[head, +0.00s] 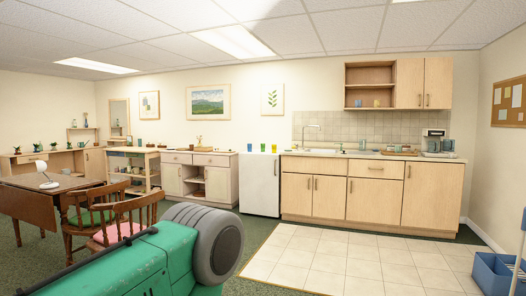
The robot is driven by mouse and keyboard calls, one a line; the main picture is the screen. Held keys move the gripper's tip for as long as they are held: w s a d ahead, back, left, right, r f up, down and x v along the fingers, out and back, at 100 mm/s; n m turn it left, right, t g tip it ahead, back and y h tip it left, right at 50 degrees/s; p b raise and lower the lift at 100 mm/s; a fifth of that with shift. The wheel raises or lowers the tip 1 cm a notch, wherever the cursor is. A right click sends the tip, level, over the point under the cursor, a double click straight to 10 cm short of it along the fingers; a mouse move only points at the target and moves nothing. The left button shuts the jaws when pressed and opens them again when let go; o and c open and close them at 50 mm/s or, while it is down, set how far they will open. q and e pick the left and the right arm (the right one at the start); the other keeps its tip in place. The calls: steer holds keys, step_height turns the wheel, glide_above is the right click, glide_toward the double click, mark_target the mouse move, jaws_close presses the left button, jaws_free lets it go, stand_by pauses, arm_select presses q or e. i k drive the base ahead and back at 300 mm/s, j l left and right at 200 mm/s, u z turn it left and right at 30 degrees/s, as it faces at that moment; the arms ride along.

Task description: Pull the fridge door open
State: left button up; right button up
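The fridge (260,184) is a small white under-counter unit, seen across the room near the middle of the head view. Its flat white front faces me, and its door looks closed. It stands between a light-wood cabinet on its left and the wooden kitchen counter on its right. Several small coloured cups stand along its top. A handle on the door is too small to make out. Neither of my grippers shows in the head view.
The kitchen counter (376,195) runs right from the fridge; the low cabinet (213,181) stands left. Wooden chairs (128,217) and a brown table (28,200) fill the left side. A blue bin (494,274) sits at lower right. The pale tiled floor (345,257) is clear.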

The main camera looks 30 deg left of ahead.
mark_target(259, 174)
steer(key=i+j+u, duration=0.4)
steer(key=i, duration=0.4)
steer(key=i+u, duration=0.35)
steer(key=i, duration=4.75)
